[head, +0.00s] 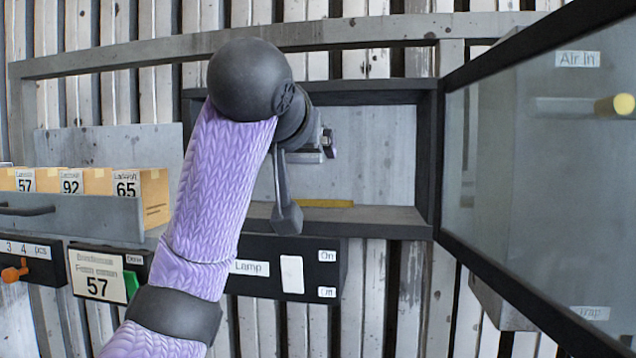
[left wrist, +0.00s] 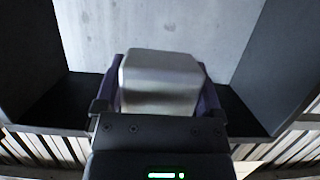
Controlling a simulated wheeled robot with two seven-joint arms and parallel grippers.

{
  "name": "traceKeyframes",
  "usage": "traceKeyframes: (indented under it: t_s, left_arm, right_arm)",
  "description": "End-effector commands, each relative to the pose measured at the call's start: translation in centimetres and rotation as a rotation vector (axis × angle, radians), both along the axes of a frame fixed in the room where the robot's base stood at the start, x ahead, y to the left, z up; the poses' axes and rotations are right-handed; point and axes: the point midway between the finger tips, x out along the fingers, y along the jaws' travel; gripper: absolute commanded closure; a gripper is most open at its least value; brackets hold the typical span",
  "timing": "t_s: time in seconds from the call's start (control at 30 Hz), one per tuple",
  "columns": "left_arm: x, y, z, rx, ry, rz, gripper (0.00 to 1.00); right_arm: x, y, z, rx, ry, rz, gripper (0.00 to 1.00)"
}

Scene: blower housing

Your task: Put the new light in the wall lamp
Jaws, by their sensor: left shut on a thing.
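My left arm comes in from the lower left in the head view and crosses in front of the dark-framed cabinet (head: 428,160). My left gripper (head: 328,146) is at the cabinet opening, largely hidden behind my own wrist. In the left wrist view, the left gripper (left wrist: 158,95) is shut on a pale silver-grey block (left wrist: 160,75) with rounded edges; I cannot tell which light it is. The cabinet's grey back wall (left wrist: 160,25) is beyond it. I cannot make out a wall lamp. My right gripper is not in view.
A framed glass door (head: 500,190) stands open at the right; a yellow-ended rod (head: 614,104) shows there. A grey drawer (head: 85,213) with numbered cardboard boxes (head: 70,181) is at the left. A yellow strip (head: 325,203) lies on the cabinet floor. The cabinet's right half looks clear.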

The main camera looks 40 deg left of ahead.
Motion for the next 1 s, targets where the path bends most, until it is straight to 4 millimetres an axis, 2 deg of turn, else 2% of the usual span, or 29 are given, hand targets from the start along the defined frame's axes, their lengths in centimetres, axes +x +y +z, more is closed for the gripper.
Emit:
traceKeyframes:
  t_s: [0.03, 0.23, 0.27, 0.3, 0.47, 0.63, 0.7, 1.0]
  left_arm:
    - [1.2, 0.2, 0.6, -0.003, 0.002, -0.010, 0.76]
    - [4.6, 2.6, 0.4, 0.000, 0.005, 0.001, 0.76]
    - [4.8, 2.7, -0.1, 0.003, 0.003, 0.001, 0.76]
    - [4.7, 2.6, -1.2, 0.004, 0.001, 0.001, 0.76]
    - [4.7, 2.6, -3.2, 0.003, -0.001, 0.000, 0.76]
    - [4.6, 2.6, -6.5, 0.004, 0.001, 0.000, 0.76]
    - [4.9, 2.7, -6.7, 0.004, 0.000, 0.000, 0.76]
    - [4.9, 2.7, -7.1, 0.001, -0.004, -0.001, 0.76]
  right_arm:
    - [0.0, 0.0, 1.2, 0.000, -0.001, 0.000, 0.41]
    - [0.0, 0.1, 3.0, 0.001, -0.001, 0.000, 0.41]
    - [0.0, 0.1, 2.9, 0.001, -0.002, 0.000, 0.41]
    - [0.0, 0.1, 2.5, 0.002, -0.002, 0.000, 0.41]
    - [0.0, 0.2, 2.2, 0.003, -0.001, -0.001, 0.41]
    - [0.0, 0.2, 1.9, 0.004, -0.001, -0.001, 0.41]
    - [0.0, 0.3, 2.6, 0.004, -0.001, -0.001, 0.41]
    - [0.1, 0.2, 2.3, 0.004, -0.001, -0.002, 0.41]
